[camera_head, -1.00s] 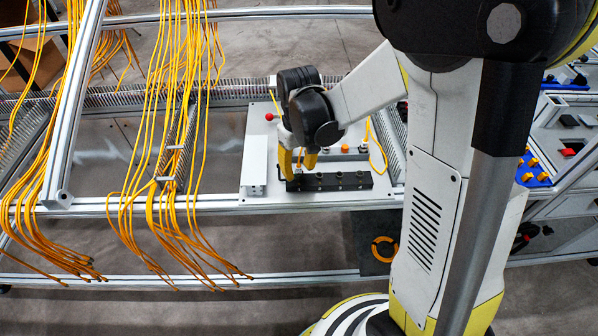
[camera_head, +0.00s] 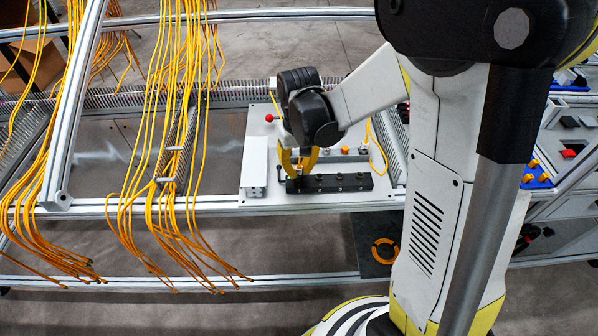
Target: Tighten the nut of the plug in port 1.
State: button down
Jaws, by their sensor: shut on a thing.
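The black port block (camera_head: 345,182) lies on the light panel (camera_head: 262,200), with a row of round ports along its top. My gripper (camera_head: 298,173) points down at the left end of this block, over its leftmost port. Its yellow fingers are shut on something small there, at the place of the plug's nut. The nut and plug are too small and too covered by the fingers to make out. A small green spot shows on the block just left of the fingers. I cannot read any port numbers.
A red knob (camera_head: 269,118) stands on the panel behind the gripper. An orange button (camera_head: 345,150) and a yellow cable loop (camera_head: 377,150) are to the right. Many yellow cables (camera_head: 185,120) hang at the left. The frame rail (camera_head: 210,204) runs along the panel's front.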

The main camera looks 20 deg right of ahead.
jog(key=m, duration=0.6)
jog(key=shift+f, duration=0.15)
jog(key=m, duration=0.4)
jog(key=shift+b, duration=0.35)
jog(key=c, duration=1.3)
grip_release()
jog(key=shift+c, duration=0.2)
jog(key=shift+r+p, duration=2.7)
jog(key=shift+r, duration=0.9)
jog(key=shift+c, duration=0.2)
